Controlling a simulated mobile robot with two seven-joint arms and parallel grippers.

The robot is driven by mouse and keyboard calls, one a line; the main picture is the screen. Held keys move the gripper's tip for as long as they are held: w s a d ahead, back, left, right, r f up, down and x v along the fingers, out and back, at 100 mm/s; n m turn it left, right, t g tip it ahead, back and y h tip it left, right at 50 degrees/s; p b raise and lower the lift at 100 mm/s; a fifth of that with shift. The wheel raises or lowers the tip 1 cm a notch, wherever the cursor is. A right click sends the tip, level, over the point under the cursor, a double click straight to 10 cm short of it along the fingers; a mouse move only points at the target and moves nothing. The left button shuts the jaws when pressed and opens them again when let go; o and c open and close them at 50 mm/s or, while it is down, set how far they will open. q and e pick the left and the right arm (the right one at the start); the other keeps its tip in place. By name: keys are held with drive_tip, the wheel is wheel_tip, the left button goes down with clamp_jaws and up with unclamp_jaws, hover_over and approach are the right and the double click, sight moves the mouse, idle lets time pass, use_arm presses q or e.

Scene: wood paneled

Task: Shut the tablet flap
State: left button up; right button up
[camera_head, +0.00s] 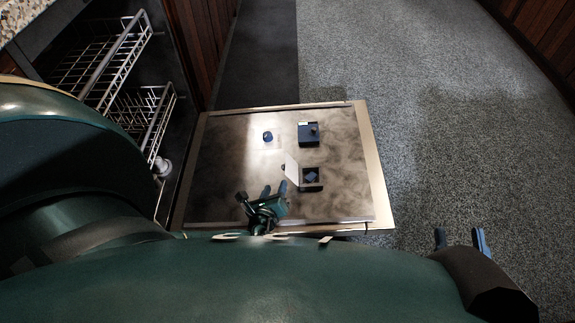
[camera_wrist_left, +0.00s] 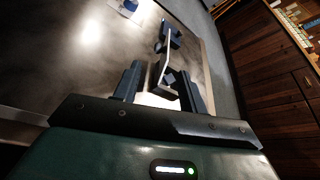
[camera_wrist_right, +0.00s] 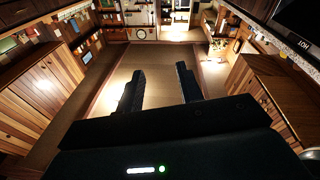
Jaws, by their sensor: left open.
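The tablet flap (camera_head: 291,168) is a thin pale plate standing raised at the left edge of a dark tablet compartment (camera_head: 312,187) on the open dishwasher door (camera_head: 230,165). My left gripper (camera_head: 274,190) is open, just below and left of the flap in the head view. In the left wrist view the flap (camera_wrist_left: 168,48) shows nearly edge-on, ahead of and between the open fingers (camera_wrist_left: 160,80); I cannot tell whether they touch it. My right gripper (camera_head: 460,240) is open and empty, off to the right of the door over the floor; its fingers also show in the right wrist view (camera_wrist_right: 160,85).
A second dark block (camera_head: 308,133) and a small round blue cap (camera_head: 267,136) sit farther back on the door. Wire racks (camera_head: 100,65) stand pulled out at the left. The grey floor (camera_head: 440,120) to the right is clear.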

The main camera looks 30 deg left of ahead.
use_arm(q)
drive_tip(key=b+x, duration=0.6)
drive_tip(key=x, duration=0.5)
drive_tip(key=shift+w+f, duration=0.2)
drive_tip(key=shift+w, duration=0.05)
drive_tip(key=shift+w+a, duration=0.25)
drive_tip(key=shift+w, duration=0.3)
use_arm(e)
drive_tip(key=shift+w+a+r+t+y, duration=0.25)
drive_tip(key=shift+a+r+t+y, duration=0.25)
drive_tip(key=shift+y, duration=0.4)
use_arm(q)
drive_tip(key=shift+c, duration=0.3)
use_arm(e)
drive_tip(key=shift+d, duration=0.1)
use_arm(q)
drive_tip(key=shift+a, duration=0.1)
clamp_jaws()
use_arm(e)
drive_tip(key=shift+f, duration=0.1)
